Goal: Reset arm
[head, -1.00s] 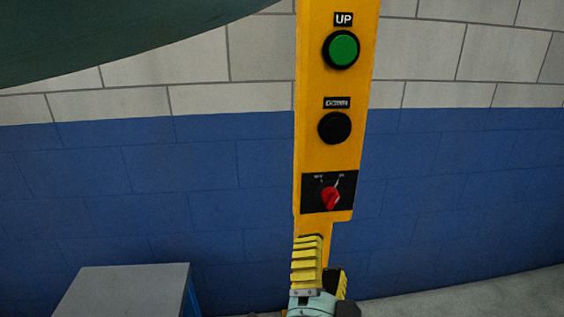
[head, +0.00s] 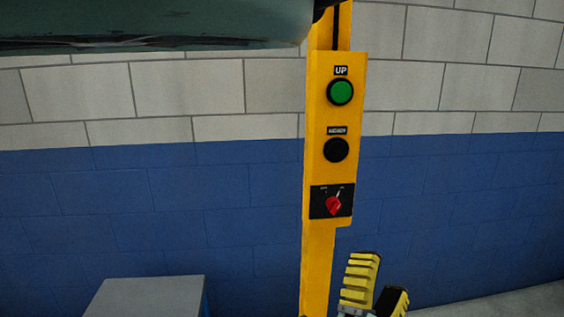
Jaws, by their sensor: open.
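My gripper (head: 376,289) shows at the bottom of the head view, right of the yellow post. Its yellow ridged finger points up, and a second, darker finger shows beside it with a gap between them. The gripper is open and I see nothing in it. The yellow control panel (head: 316,165) stands above and to the left, apart from the gripper in the picture. It carries a green UP button (head: 341,92), a black button (head: 336,149) and a red rotary switch (head: 334,205). The rest of my arm is out of view.
A grey box-like surface (head: 150,296) stands at the lower left. A large dark green shape (head: 150,24) overhangs at the top left. A blue and white block wall (head: 100,190) stands behind. Grey floor (head: 510,303) shows at the lower right.

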